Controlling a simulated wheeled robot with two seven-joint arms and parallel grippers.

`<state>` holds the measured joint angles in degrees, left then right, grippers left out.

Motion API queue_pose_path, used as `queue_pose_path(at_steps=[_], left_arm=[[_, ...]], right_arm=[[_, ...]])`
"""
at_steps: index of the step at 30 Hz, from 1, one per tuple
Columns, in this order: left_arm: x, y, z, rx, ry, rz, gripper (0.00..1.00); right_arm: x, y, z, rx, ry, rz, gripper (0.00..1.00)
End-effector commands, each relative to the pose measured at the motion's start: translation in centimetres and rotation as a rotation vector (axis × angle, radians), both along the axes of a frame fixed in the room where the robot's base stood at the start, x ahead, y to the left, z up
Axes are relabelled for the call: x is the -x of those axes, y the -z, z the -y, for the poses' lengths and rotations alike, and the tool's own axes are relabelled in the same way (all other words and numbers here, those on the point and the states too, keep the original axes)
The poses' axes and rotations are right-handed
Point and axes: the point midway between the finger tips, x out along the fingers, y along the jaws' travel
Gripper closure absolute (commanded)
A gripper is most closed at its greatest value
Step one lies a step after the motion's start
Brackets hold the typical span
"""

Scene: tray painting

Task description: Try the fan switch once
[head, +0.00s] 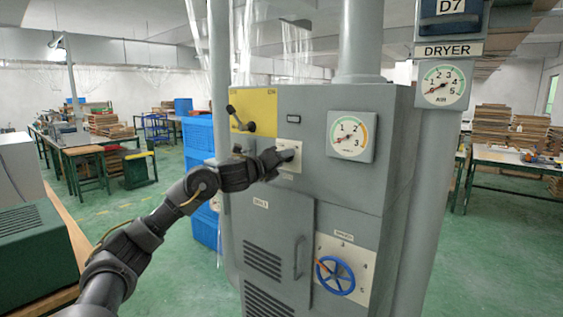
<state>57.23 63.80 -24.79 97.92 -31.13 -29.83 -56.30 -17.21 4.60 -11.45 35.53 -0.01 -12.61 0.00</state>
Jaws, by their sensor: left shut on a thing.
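A grey dryer cabinet (345,200) stands in the middle of the head view. On its front is a cream switch plate (294,166), with a small pale label (293,118) above it. My left gripper (286,156) reaches in from the left and its fingertips are at this plate, shut on the fan switch. The fingers hide the switch, so I cannot tell its position. My right gripper is not in view.
A dark lever (239,119) sits on a yellow panel (263,104) just above my gripper. A gauge (350,136) is to the right and a blue handwheel (335,276) below. An AIR gauge (443,84) hangs on the duct. Blue crates (199,138) stand behind my arm.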

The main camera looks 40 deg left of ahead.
Motion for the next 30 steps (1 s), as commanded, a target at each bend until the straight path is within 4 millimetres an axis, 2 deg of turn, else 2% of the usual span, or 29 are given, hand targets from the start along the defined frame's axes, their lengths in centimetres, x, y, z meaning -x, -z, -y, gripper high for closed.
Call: queue_pose_path(at_steps=[10, 11, 16, 25, 30], left_arm=[[0.0, 0.2, 0.0, -0.007, 0.001, -0.005, 0.73], [0.0, 0.2, 0.0, -0.007, 0.001, -0.005, 0.49], [0.0, 0.1, 0.0, -0.006, 0.001, -0.004, 0.28], [0.2, 0.1, 0.0, -0.005, 0.000, -0.002, 0.28], [2.3, 0.3, -0.1, -0.008, -0.001, 0.000, 0.28]], right_arm=[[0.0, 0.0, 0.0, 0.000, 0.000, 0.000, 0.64], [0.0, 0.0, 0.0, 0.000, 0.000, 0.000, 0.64], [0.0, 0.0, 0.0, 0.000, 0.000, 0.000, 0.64], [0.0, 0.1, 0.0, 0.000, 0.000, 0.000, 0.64], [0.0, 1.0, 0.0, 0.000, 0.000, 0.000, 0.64]])
